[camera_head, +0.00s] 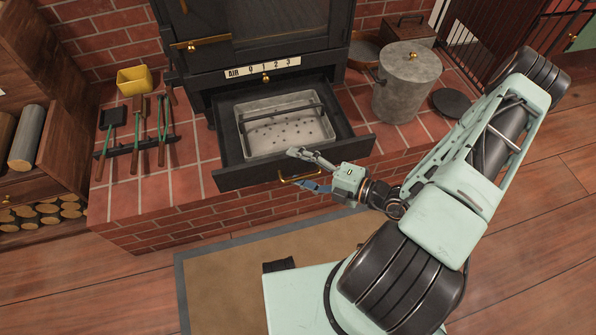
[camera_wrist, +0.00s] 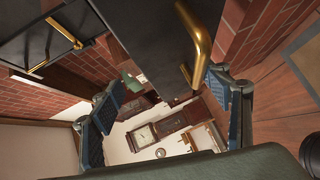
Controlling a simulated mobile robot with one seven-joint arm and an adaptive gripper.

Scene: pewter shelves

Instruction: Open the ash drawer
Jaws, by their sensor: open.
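The ash drawer (camera_head: 232,175) is black and stands pulled out from under the stove. A grey metal pan (camera_head: 268,146) with holes in its bottom sits inside it. The drawer's brass handle (camera_head: 300,178) is on its front face. My gripper (camera_head: 297,171) is at the handle, one finger above the drawer's front edge and one below by the handle. In the wrist view my gripper (camera_wrist: 166,108) is open, its blue-grey pads wide apart. The brass handle (camera_wrist: 196,48) shows there close to the right finger; I cannot tell whether they touch.
The stove (camera_head: 255,45) stands on a brick hearth. A lidded metal bucket (camera_head: 405,85) stands right of the drawer, with a dark disc (camera_head: 452,103) beside it. Hearth tools (camera_head: 137,145) and a yellow container (camera_head: 135,80) are at left. A mat (camera_head: 215,280) lies in front.

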